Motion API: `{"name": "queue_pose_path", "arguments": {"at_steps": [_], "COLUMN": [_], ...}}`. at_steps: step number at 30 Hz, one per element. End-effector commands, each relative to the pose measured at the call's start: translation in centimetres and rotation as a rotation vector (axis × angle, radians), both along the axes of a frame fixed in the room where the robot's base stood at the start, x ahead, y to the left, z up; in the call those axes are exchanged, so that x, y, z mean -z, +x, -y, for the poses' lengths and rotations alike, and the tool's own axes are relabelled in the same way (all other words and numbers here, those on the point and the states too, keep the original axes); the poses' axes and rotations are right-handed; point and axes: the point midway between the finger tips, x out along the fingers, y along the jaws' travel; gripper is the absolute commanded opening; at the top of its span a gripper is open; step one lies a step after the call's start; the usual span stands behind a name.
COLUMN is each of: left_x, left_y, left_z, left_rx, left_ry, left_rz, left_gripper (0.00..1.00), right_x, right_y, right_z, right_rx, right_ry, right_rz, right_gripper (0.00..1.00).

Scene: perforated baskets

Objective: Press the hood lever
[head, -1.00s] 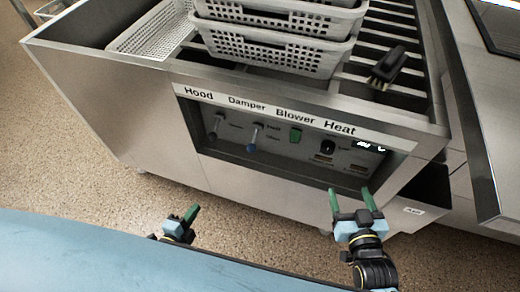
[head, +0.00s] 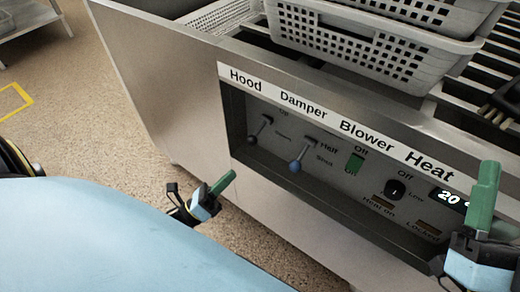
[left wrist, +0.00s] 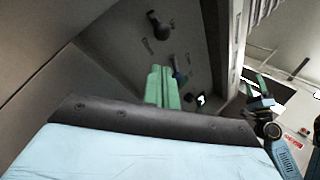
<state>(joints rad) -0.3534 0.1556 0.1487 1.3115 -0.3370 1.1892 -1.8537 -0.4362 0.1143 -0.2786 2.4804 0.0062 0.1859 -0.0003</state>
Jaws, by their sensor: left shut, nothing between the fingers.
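The hood lever (head: 260,128) is a small grey-tipped lever under the "Hood" label, at the left of the recessed control panel. In the left wrist view, a dark lever (left wrist: 157,25) on the panel lies beyond my fingertips and is most likely the hood lever. My left gripper (head: 229,178) is shut and empty, below and left of the lever and apart from it. Its green fingers (left wrist: 160,72) also show in the left wrist view. My right gripper (head: 494,200) is open at the right of the panel, with nothing seen between its fingers.
The blue-tipped damper lever (head: 297,164), green blower switch (head: 355,163) and black heat knob (head: 395,188) sit right of the hood lever. White perforated baskets (head: 360,55) stand above the panel. A black brush (head: 500,105) lies at the right.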

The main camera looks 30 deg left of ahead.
Motion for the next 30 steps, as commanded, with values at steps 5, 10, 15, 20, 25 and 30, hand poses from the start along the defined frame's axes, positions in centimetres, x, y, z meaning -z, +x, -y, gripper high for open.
{"name": "queue_pose_path", "arguments": {"at_steps": [5,10,15,20,25,30], "left_x": [-0.2,-1.2,-2.6,-3.7,-4.3,-4.5], "left_y": [0.4,2.2,4.9,7.0,8.1,8.4], "left_z": [0.2,0.9,1.9,2.8,3.2,3.3], "left_rx": [0.000,0.001,0.001,0.002,0.000,0.000], "left_ry": [-0.001,-0.002,-0.002,-0.001,-0.002,-0.002], "left_rz": [0.001,0.003,0.003,0.003,0.000,-0.001], "left_gripper": [0.00,0.00,0.00,0.00,0.00,0.00], "right_x": [0.1,0.0,-0.2,-0.5,-0.7,-0.7], "right_y": [0.0,-0.1,-0.5,-0.9,-1.2,-1.3], "right_z": [0.0,0.0,0.2,0.3,0.3,0.4], "right_rx": [0.000,0.000,0.001,0.001,0.002,0.002], "right_ry": [0.001,0.007,0.019,0.033,0.042,0.043], "right_rz": [0.002,0.021,0.061,0.108,0.138,0.143], "right_gripper": [0.69,0.69,0.69,0.69,0.69,0.69]}}
